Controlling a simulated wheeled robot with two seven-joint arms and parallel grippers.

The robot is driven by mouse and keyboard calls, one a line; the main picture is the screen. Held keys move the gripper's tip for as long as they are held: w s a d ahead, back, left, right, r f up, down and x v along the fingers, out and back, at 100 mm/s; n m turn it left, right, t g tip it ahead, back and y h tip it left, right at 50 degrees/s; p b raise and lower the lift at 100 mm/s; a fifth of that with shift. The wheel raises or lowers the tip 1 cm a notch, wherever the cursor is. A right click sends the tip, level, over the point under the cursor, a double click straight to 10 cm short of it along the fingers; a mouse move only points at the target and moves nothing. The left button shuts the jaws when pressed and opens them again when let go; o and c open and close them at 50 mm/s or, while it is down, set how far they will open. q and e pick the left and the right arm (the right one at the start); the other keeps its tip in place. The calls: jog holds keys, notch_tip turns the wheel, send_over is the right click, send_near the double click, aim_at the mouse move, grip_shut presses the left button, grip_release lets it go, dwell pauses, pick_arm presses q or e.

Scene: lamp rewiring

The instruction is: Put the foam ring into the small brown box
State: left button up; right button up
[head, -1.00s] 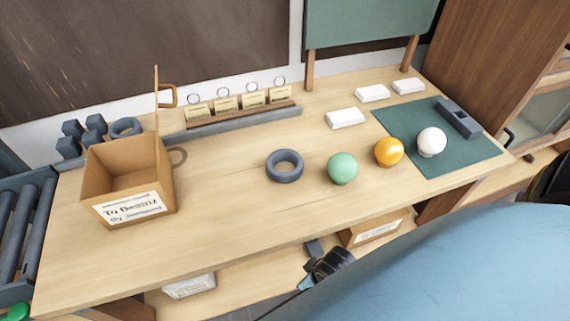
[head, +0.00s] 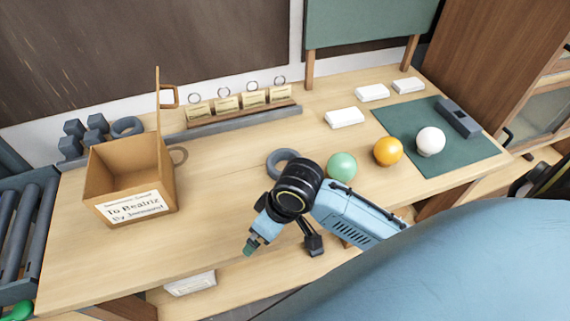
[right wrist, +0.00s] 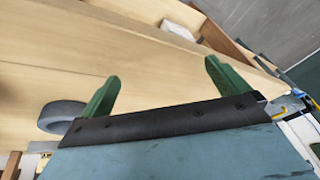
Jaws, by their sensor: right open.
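A dark grey foam ring (head: 277,157) lies flat on the table near its middle, left of the green ball. My right arm partly covers it in the head view. It also shows in the right wrist view (right wrist: 60,117), beside the left finger and outside the jaws. My right gripper (head: 283,244) is open and empty near the table's front edge, in front of the ring. My left gripper is not in view.
A green ball (head: 342,166), an orange ball (head: 388,151) and a white ball (head: 431,141) sit to the right. Another grey ring (head: 127,127) lies behind the box. A rack with tags (head: 240,101) stands at the back. The table between box and ring is clear.

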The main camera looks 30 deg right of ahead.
jog(key=shift+g+h, duration=0.3)
jog(key=w, duration=0.1)
jog(key=w+d+r, duration=0.1)
jog(key=w, duration=0.3)
jog(key=shift+d+r, duration=0.25)
jog(key=shift+g+h, duration=0.5)
jog(key=w+d+r, duration=0.1)
jog(key=w+d, duration=0.1)
jog(key=w, duration=0.1)
jog(key=w+d+r, duration=0.1)
jog(key=d, duration=0.1)
jog(key=shift+w+r, duration=0.15)
jog(key=shift+r, duration=0.15)
jog(key=w+d+r+m+g+h, duration=0.1)
jog(key=w+d+r+m, duration=0.2)
jog(key=w+d+r, duration=0.35)
send_near(285, 160)
jog(key=s, duration=0.1)
jog(key=s+a+f, duration=0.1)
jog(key=s, duration=0.1)
jog(key=shift+a+b, duration=0.1)
jog(key=shift+b, duration=0.3)
jog(key=shift+w+a+f+b, duration=0.1)
jog(key=shift+a+f+b, duration=0.05)
jog(key=shift+f, duration=1.3)
jog(key=shift+w+a+f+b, duration=0.1)
jog(key=shift+a+f+b, duration=0.05)
jog(key=shift+f, duration=1.3)
jog(key=c, duration=0.9)
jog(key=shift+r, duration=0.15)
